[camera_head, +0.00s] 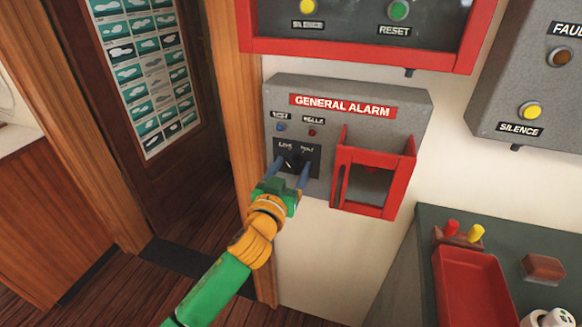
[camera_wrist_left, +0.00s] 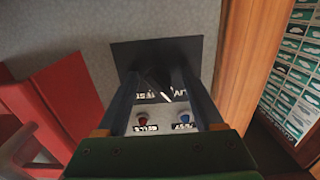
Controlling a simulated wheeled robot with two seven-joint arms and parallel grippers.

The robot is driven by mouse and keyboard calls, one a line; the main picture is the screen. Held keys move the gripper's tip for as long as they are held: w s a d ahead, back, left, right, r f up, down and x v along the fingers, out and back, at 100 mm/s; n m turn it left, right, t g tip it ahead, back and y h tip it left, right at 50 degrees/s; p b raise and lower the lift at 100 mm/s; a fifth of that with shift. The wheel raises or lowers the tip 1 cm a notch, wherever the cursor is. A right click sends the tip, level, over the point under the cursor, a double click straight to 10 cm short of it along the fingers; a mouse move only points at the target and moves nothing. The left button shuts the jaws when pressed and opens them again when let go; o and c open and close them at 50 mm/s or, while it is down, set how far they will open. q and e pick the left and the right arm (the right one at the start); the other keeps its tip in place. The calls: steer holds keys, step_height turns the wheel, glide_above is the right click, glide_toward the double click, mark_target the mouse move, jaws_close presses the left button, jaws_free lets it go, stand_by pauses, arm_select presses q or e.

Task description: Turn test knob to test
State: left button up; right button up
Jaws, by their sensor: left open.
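The grey GENERAL ALARM box (camera_head: 345,95) hangs on the wall. Its black knob plate (camera_head: 312,152) carries two labels, one reading like LIVE. The dark test knob (camera_head: 293,161) is on this plate and partly hidden by my fingers. The left wrist view shows the knob (camera_wrist_left: 160,88) upside down, with a white pointer mark. My left gripper (camera_head: 289,170) is open, its two fingers at the plate on either side of the knob. In the left wrist view the gripper (camera_wrist_left: 158,85) also straddles the knob. I cannot tell whether the fingers touch it. My right gripper is not in view.
A red open-fronted holder (camera_head: 376,160) sticks out just right of the knob plate. Blue and red indicators (camera_head: 312,133) sit above the plate. A wooden door frame (camera_head: 236,110) is close on the left. A red tray (camera_head: 468,285) lies on the counter at lower right.

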arm_select(q)
steer(key=shift+s+r, duration=0.1)
steer(key=shift+s, duration=0.1)
jaws_close()
steer(key=shift+m, duration=0.4)
steer(key=m+p, duration=0.1)
steer(key=m, duration=0.1)
steer(key=shift+r+m, duration=0.1)
steer(key=shift+m, duration=0.3)
steer(key=m+p, duration=0.1)
steer(key=m, duration=0.2)
steer(key=shift+m, duration=0.4)
steer(key=m+p, duration=0.2)
steer(key=m, duration=0.4)
steer(key=shift+a, duration=0.1)
steer(key=shift+m, duration=0.4)
